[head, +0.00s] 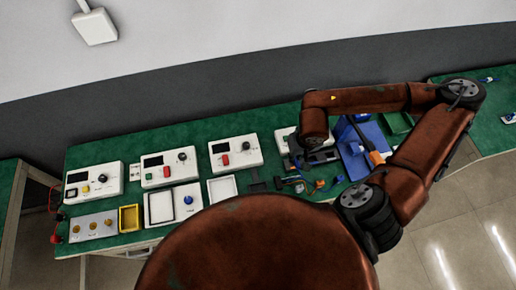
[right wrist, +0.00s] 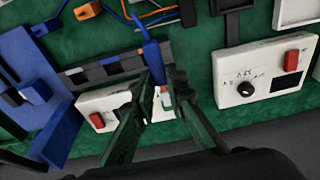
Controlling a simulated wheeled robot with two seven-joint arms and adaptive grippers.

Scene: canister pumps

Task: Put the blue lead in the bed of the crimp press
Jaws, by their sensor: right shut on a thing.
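My right gripper (right wrist: 158,76) is shut on the blue lead (right wrist: 152,56), which stands up between the fingertips in the right wrist view. The lead's thin blue cable runs up and left from the fingers. In the head view my right gripper (head: 302,158) hangs under the wrist and the lead is too small to make out. A blue machine with a black lever and orange grip, which looks like the crimp press (head: 352,142), stands to the right of the gripper. Its blue parts (right wrist: 32,65) are at the left of the right wrist view. I cannot make out its bed. My left gripper is not in view.
A dark rail with grey and orange blocks (right wrist: 105,68) lies beside the fingers. White instrument boxes (head: 236,152) stand along the green table. Loose orange and blue leads (head: 300,184) lie nearer the front edge. A green tray (head: 397,122) is beyond the blue machine.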

